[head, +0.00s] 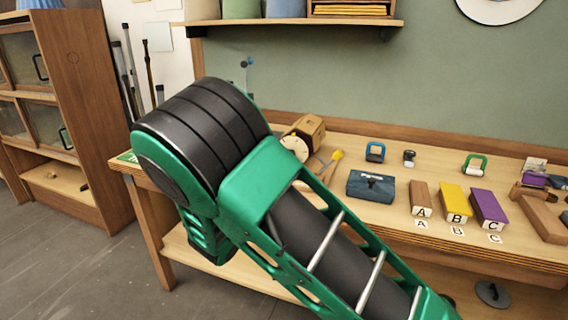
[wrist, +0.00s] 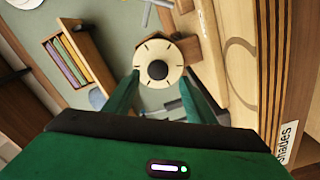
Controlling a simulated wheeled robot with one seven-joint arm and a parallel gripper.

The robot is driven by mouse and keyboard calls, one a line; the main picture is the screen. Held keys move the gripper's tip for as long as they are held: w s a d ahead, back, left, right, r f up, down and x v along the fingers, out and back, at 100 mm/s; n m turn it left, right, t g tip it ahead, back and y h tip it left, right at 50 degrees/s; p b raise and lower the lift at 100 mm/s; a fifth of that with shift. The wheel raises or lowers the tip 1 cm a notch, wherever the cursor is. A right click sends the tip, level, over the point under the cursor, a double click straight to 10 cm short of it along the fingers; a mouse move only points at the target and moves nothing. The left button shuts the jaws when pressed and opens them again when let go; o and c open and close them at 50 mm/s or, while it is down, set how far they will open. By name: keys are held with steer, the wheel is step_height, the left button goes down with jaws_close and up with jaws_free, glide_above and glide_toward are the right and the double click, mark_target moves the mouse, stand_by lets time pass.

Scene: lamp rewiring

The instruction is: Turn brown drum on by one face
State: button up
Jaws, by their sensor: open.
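The brown drum (head: 309,127) sits at the back left of the workbench, a wooden faceted block with a round cream dial on its near side. In the wrist view the dial (wrist: 172,54) faces me, with dark marks around its rim and a black knob (wrist: 157,70) at its centre. A little of the drum's brown body shows behind the dial. My gripper (wrist: 161,76) is open, with one green finger on each side of the dial's lower part. I cannot tell whether the fingers touch it. In the head view my arm hides the gripper.
A shelf (head: 290,22) hangs above. A cabinet (head: 85,110) stands left.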

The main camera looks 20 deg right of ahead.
mark_target(301, 140)
steer(key=shift+v, duration=2.65)
steer(key=w+d+n, duration=0.3)
steer(key=w+n, duration=0.1)
steer(key=n, duration=0.8)
steer(key=w+d+n, duration=0.3)
steer(key=w+n, duration=0.1)
steer(key=n, duration=0.7)
steer(key=shift+w+d+n, duration=0.15)
steer(key=shift+w+n, duration=0.25)
steer(key=c, duration=1)
